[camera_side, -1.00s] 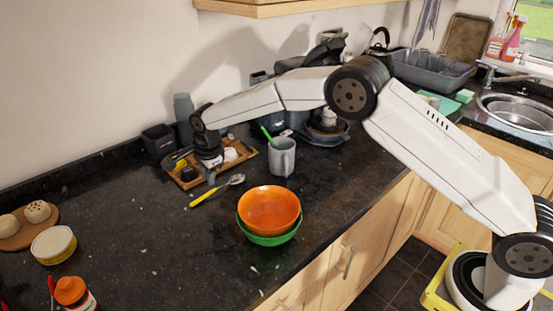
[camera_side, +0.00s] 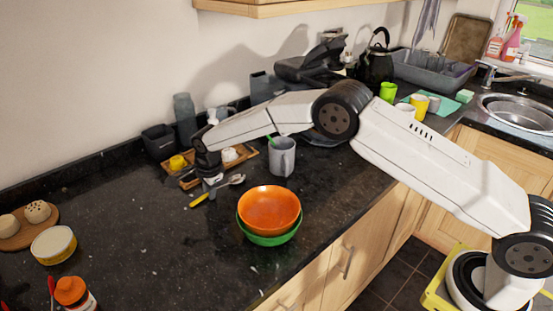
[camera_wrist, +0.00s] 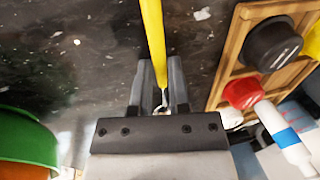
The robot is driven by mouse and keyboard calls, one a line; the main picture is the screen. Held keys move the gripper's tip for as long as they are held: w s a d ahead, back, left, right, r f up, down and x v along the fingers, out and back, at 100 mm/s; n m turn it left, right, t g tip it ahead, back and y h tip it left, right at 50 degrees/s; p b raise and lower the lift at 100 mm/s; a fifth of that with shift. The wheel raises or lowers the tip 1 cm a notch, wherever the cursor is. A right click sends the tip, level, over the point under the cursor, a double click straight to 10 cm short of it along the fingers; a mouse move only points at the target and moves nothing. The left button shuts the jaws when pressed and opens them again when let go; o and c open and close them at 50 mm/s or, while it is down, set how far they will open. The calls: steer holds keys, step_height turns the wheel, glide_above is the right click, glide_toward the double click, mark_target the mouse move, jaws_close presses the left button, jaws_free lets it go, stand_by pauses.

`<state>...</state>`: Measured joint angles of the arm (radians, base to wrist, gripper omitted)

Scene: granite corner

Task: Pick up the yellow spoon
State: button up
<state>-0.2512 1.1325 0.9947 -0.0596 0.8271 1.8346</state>
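The yellow spoon lies on the dark counter, its yellow handle (camera_side: 199,201) toward the lower left and its metal bowl (camera_side: 237,179) toward the upper right. My gripper (camera_side: 211,188) is low over the spoon, hiding part of its middle. In the wrist view the yellow handle (camera_wrist: 152,40) comes down from the top edge and its metal neck runs between the two fingers of my gripper (camera_wrist: 161,78). The fingers look apart, with a gap on each side of the spoon. The bowl is mostly hidden by the gripper body there.
A wooden tray (camera_wrist: 226,73) with small items is close beside the gripper. A grey mug (camera_side: 283,160) stands to the right. An orange bowl (camera_side: 269,208) in a green bowl (camera_side: 262,239) stands in front. The counter (camera_side: 130,220) to the left is clear.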

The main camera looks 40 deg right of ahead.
stand_by(0.4)
jaws_close()
steer(key=shift+r, duration=0.15)
steer(key=shift+r, duration=1.4)
steer(key=shift+s+r, duration=0.2)
steer(key=shift+r, duration=0.1)
steer(key=shift+s+d+r, duration=0.45)
steer(key=shift+s+r, duration=1.1)
steer(key=shift+s, duration=0.65)
steer(key=shift+s+d+r, duration=0.5)
steer(key=shift+s+r, duration=1.1)
steer(key=shift+s, duration=0.65)
steer(key=shift+s+d+r, duration=0.45)
steer(key=shift+s+r, duration=1.1)
steer(key=shift+s, duration=0.65)
